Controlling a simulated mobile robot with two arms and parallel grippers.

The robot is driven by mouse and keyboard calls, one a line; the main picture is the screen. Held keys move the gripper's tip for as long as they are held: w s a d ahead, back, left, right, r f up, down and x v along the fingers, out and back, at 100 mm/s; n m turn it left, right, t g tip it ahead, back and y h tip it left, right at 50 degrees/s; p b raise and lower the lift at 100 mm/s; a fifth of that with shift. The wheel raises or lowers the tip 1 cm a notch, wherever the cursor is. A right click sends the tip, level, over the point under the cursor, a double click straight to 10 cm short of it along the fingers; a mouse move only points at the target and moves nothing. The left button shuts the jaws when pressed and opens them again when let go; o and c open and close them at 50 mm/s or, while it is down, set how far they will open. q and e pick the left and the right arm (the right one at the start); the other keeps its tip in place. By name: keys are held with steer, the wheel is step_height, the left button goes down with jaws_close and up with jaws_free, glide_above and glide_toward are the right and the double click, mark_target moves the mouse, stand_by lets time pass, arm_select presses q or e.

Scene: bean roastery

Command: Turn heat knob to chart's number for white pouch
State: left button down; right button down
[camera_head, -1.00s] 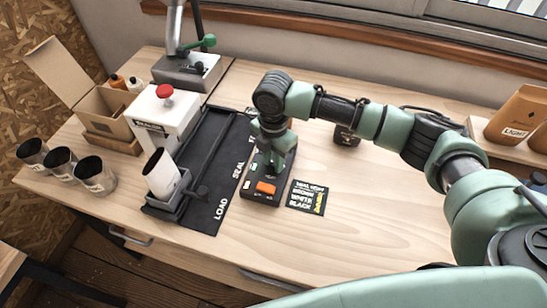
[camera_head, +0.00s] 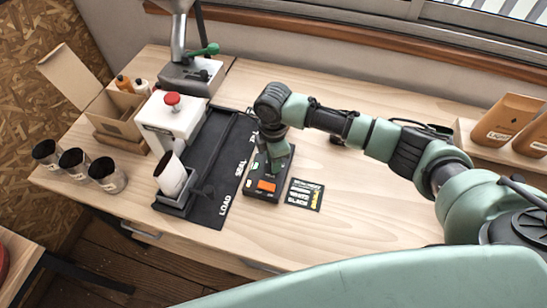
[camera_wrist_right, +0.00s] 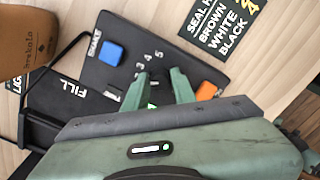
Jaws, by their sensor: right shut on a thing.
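The dark control box (camera_head: 249,192) sits on the table. My right gripper (camera_wrist_right: 160,88) points down over it, its fingers shut around the heat knob, which they mostly hide. The white pouch (camera_head: 171,173) stands tilted in a cradle. My left gripper is not in view.
The box carries a blue button (camera_wrist_right: 110,53) and an orange button (camera_wrist_right: 206,91). A dark mat (camera_head: 226,178) marked LOAD and SEAL lies to the left, beside a white sealer (camera_head: 160,119) with a red knob. Dark cups (camera_head: 75,163) stand far left. The table's front right is clear.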

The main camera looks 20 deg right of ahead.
steer(key=c, duration=1.2)
jaws_free()
steer(key=shift+o, duration=0.2)
steer(key=shift+r, duration=0.15)
step_height(320, 180, up, 8)
steer(key=shift+f+b, duration=0.2)
steer(key=shift+b, duration=0.7)
